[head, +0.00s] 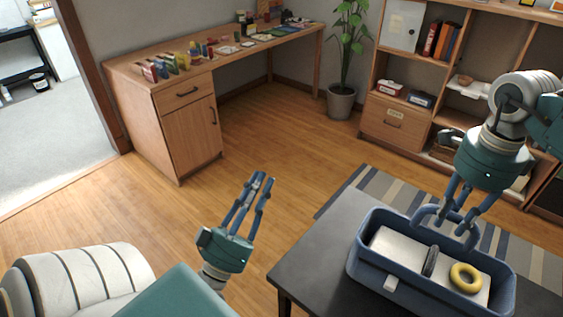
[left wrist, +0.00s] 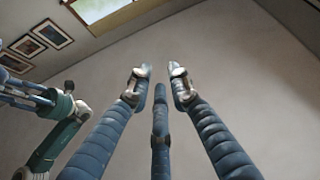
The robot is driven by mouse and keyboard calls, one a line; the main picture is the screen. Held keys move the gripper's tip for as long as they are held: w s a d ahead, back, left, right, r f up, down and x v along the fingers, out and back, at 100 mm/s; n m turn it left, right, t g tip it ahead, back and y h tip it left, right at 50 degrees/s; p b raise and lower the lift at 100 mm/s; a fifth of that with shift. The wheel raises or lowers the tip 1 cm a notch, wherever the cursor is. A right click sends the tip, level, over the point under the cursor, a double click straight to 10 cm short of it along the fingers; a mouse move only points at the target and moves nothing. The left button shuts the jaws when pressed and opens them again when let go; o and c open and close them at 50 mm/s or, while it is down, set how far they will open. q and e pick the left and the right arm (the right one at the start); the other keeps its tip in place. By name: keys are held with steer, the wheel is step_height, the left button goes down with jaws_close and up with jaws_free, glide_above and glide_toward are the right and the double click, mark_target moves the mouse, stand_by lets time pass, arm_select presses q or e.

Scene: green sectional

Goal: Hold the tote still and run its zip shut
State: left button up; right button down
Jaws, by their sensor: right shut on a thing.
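The blue tote (head: 358,262) stands upright on the dark table at the lower right in the head view. Its top is open, and a white flat thing (head: 400,245), a dark disc (head: 430,262) and a yellow ring (head: 466,278) show inside. A small pale tab (head: 390,284) is at its near side; I cannot tell whether it belongs to a zip. My right gripper (head: 458,218) comes down over the tote's far side and is shut on its raised blue handle (head: 426,211). My left gripper (head: 260,182) is open, empty and raised, well left of the tote; its spread fingers fill the left wrist view (left wrist: 161,72).
The dark table (head: 318,255) has bare top left of the tote. A striped rug (head: 385,190) lies behind it. A wooden desk (head: 190,85) with small items, a potted plant (head: 341,100) and a shelf unit (head: 400,120) stand further back. Open floor lies between.

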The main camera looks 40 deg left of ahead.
arm_select(q)
jaws_close()
arm_select(e)
steer(key=shift+r, duration=0.1)
arm_select(q)
steer(key=s+d+f+n+g+h, duration=0.1)
steer(key=s+d+f+g+h, duration=0.1)
steer(key=d+h, duration=0.3)
steer(key=s+d+f+n+g+h, duration=0.2)
steer(key=d+f+g+h, duration=0.3)
steer(key=d, duration=0.1)
steer(key=s+d+f+n+g+h, duration=0.2)
steer(key=d+f+g+h, duration=0.1)
steer(key=d+h, duration=0.2)
steer(key=shift+s+d+f+g, duration=0.15)
steer(key=shift+d+g, duration=0.15)
steer(key=shift+d, duration=0.3)
steer(key=shift+d+n, duration=0.2)
steer(key=shift+n, duration=0.1)
glide_toward(389, 274)
steer(key=w, duration=0.2)
steer(key=w+f, duration=0.1)
steer(key=w, duration=0.1)
steer(key=shift+w+a+f, duration=0.1)
steer(key=shift+w+a, duration=0.15)
steer(key=shift+w, duration=0.1)
steer(key=shift+d+f, duration=0.1)
steer(key=shift+d, duration=1.7)
